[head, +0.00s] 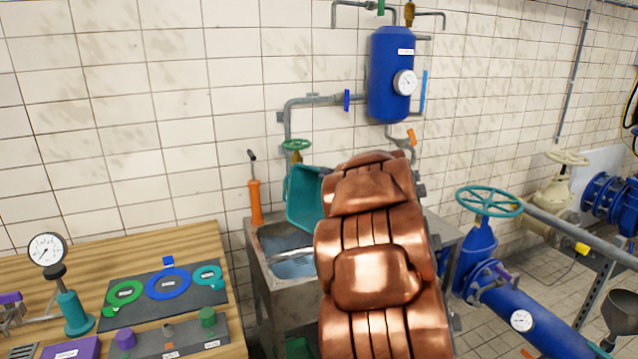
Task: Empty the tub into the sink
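The teal tub (303,203) is in the head view, steeply tilted above the right part of the grey sink (256,274). Its right side is hidden behind my copper-coloured arm. Bluish water or a wet surface (290,264) shows in the sink basin below the tub. My gripper is hidden behind my arm, so I cannot see its fingers or how it meets the tub. I cannot tell whether anything is left inside the tub.
An orange-handled tool (255,203) stands at the sink's back left corner. A green valve wheel (296,145) and pipes are behind the tub. A wooden bench (190,245) with gauges and rings is at left. A blue pipe (520,312) with a teal handwheel (488,201) is at right.

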